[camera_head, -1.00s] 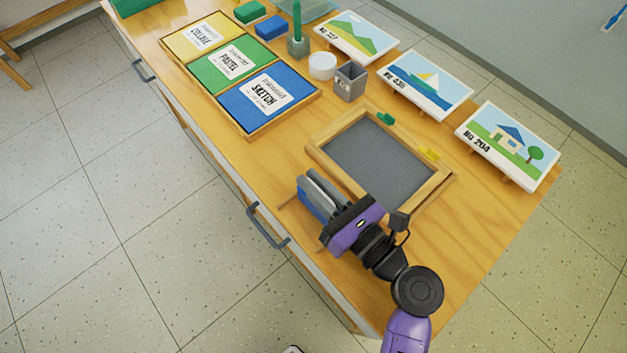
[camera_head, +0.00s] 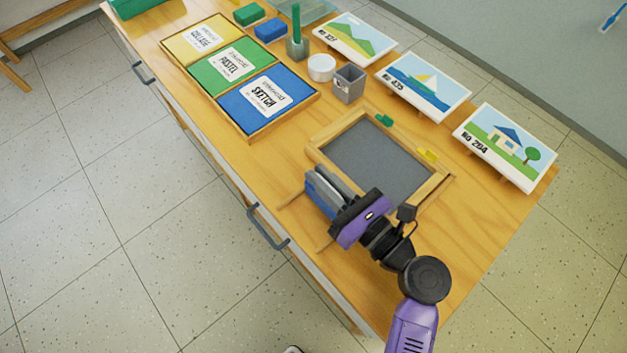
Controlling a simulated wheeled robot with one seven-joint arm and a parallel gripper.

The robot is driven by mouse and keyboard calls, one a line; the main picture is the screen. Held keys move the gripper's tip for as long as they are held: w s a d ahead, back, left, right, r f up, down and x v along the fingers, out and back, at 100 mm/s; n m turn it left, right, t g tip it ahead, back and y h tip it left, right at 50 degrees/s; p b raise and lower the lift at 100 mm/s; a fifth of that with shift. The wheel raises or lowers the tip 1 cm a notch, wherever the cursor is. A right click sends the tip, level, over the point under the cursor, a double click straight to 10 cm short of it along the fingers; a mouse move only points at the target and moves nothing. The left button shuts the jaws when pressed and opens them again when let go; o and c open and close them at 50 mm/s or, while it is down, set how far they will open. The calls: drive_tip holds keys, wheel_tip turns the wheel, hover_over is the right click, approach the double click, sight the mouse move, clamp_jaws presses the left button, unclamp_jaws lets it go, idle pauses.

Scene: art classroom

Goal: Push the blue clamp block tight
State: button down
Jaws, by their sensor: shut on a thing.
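The wooden frame (camera_head: 316,155) with a grey panel (camera_head: 370,162) lies on the table. A green clamp (camera_head: 384,119) sits on its far side and a yellow clamp (camera_head: 428,155) on its right side. My gripper (camera_head: 322,188) is at the frame's near left side, its grey fingers close together. A blue piece (camera_head: 318,197) shows along the fingers; it seems to be the blue clamp block, which my gripper is shut on. The fingers and purple hand hide part of it and the frame's near edge. I cannot tell whether it touches the frame.
Yellow, green and blue labelled trays (camera_head: 275,133) lie to the left. A white round container (camera_head: 321,67) and a grey cup (camera_head: 348,85) stand behind the frame. Three picture cards (camera_head: 505,145) line the back edge. The table's front edge with a handle (camera_head: 266,228) is close to my gripper.

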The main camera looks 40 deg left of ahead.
drive_tip(key=shift+w+d, duration=0.2)
drive_tip(key=shift+w, duration=1.65)
drive_tip(key=c, duration=1.5)
unclamp_jaws()
drive_tip(key=shift+w, duration=0.1)
drive_tip(key=d, duration=0.7)
drive_tip(key=shift+s+d, duration=0.35)
drive_tip(key=shift+s, duration=0.05)
drive_tip(key=shift+r, duration=0.1)
